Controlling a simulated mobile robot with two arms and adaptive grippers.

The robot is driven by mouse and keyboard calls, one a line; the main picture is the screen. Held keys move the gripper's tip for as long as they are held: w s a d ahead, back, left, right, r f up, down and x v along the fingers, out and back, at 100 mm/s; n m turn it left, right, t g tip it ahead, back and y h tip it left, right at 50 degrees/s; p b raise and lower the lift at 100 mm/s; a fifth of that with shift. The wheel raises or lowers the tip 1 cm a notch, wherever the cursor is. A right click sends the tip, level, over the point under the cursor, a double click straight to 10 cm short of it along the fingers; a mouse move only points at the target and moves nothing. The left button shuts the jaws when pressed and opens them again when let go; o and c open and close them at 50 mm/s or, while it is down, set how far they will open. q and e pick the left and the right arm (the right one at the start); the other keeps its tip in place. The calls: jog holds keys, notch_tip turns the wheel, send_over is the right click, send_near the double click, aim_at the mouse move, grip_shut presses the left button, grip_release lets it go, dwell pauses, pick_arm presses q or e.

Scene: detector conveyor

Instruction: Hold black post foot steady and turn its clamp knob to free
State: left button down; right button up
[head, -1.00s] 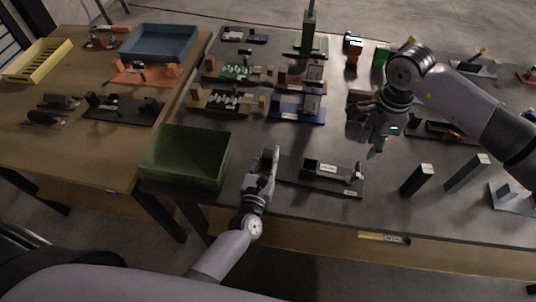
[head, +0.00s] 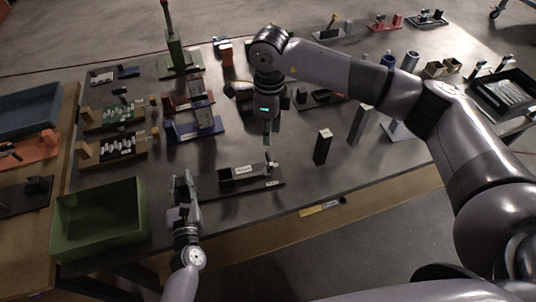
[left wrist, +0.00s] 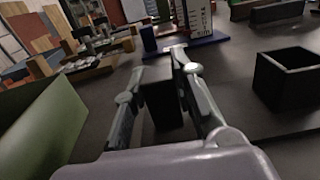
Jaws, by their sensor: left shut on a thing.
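The black post foot (head: 240,173) is a low dark plate with a labelled block, near the front edge of the dark table. A small upright clamp knob (head: 270,164) stands at its right end. My left gripper (head: 182,184) is at the foot's left end, shut on a dark block (left wrist: 160,100) that shows between its fingers in the left wrist view. How this block joins the plate is unclear. My right gripper (head: 271,137) points down just above the knob; a gap or contact cannot be told. Its fingers look close together, but their opening is unclear.
A green bin (head: 100,222) stands just left of my left gripper. Fixtures with circuit boards (head: 123,147) and a blue stand (head: 195,125) lie behind. The table's front edge is close.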

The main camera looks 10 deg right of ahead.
aim_at(270, 158)
notch_tip(270, 158, down, 11)
jog(key=m, duration=1.2)
jog(key=shift+r, duration=0.15)
jog(key=shift+c, duration=0.5)
grip_shut()
